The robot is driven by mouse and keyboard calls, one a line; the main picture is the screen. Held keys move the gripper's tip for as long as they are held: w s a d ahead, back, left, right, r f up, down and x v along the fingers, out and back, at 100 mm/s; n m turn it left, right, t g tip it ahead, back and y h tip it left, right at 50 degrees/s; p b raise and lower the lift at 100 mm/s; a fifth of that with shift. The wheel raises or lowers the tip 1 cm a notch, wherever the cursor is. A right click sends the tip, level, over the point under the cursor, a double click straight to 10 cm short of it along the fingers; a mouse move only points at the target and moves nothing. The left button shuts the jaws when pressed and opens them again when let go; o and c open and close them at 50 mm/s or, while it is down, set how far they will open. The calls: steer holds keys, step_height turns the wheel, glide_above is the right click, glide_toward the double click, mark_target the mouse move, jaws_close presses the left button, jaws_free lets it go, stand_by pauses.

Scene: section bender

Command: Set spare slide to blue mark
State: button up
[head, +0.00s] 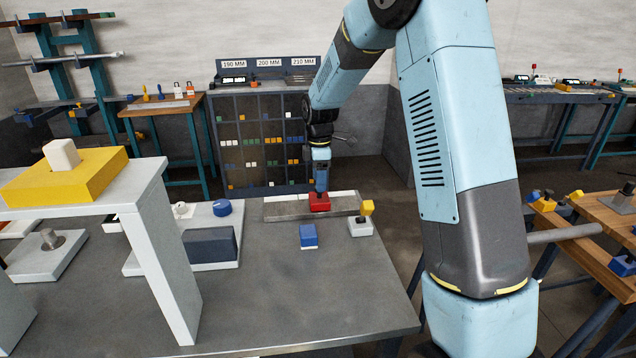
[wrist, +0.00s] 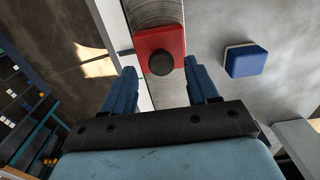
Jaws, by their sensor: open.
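A red slide (head: 319,204) with a dark round knob sits on a long grey rail (head: 285,209) with a pale strip along its back. In the wrist view the red slide (wrist: 150,42) and its knob (wrist: 161,62) lie between and just ahead of my fingertips. My gripper (head: 320,190) is open and points down over the slide. Its two blue fingers (wrist: 160,68) stand apart on either side of the knob with nothing held. A blue block (head: 308,236) on a pale base stands on the table in front of the rail; it also shows in the wrist view (wrist: 246,60). No separate blue mark is clear on the rail.
A pale block with a yellow top (head: 361,226) stands by the rail's right end. A raised pale stand (head: 150,205) with a yellow block (head: 95,182) rises at left. A dark block (head: 208,245) lies on a tray behind it. The table front is clear.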

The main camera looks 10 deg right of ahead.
step_height(320, 180, up, 12)
stand_by(0.4)
steer(key=s+d+r+m+t, duration=0.1)
steer(key=s+d+r+m, duration=0.35)
steer(key=s, duration=0.45)
steer(key=s+d+r+m+t, duration=0.25)
steer(key=s+r+m, duration=0.3)
steer(key=s, duration=0.35)
steer(key=s+d+m+t, duration=0.1)
steer(key=s+m, duration=0.3)
steer(key=s, duration=0.5)
steer(key=s+d+f+m+t, duration=0.1)
steer(key=s+d+m, duration=0.2)
steer(key=s, duration=0.6)
steer(key=shift+s+f+m, duration=0.25)
steer(key=shift+s+m, duration=0.05)
steer(key=shift+m, duration=0.2)
